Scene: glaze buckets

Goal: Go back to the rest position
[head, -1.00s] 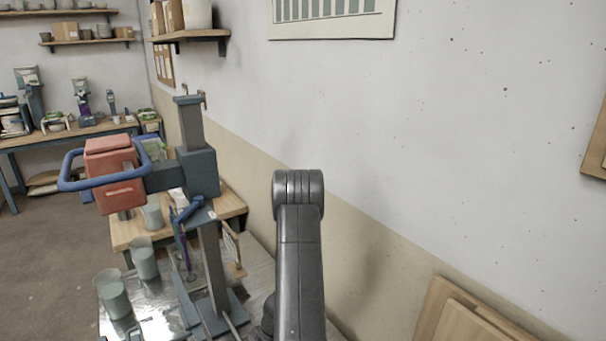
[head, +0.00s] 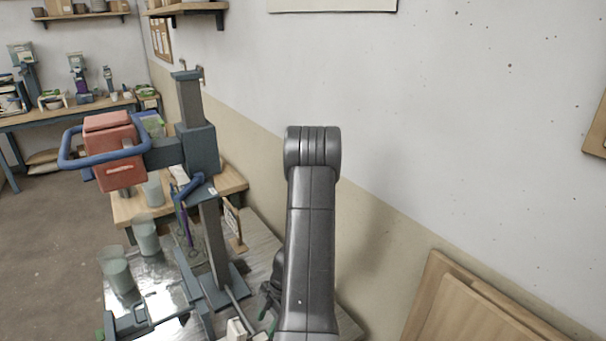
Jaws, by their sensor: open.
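My arm (head: 311,230) rises from the bottom centre to a rounded grey joint in the head view. I cannot make out my gripper or its fingertips. A small dark part shows beside the arm's lower left, but I cannot tell what it is. A mixer stand with a red motor head (head: 115,150) and blue handle ring stands left of my arm on a shiny-topped bench. Two buckets with grey-green glaze, a nearer bucket (head: 119,277) and a farther bucket (head: 146,238), stand on the bench left of the stand's column (head: 213,240).
A wall fills the right side, with wooden boards (head: 470,305) leaning at lower right. A wooden table (head: 130,207) stands behind the mixer stand. A workbench (head: 70,112) with containers stands far left. Open floor (head: 50,240) lies at the left.

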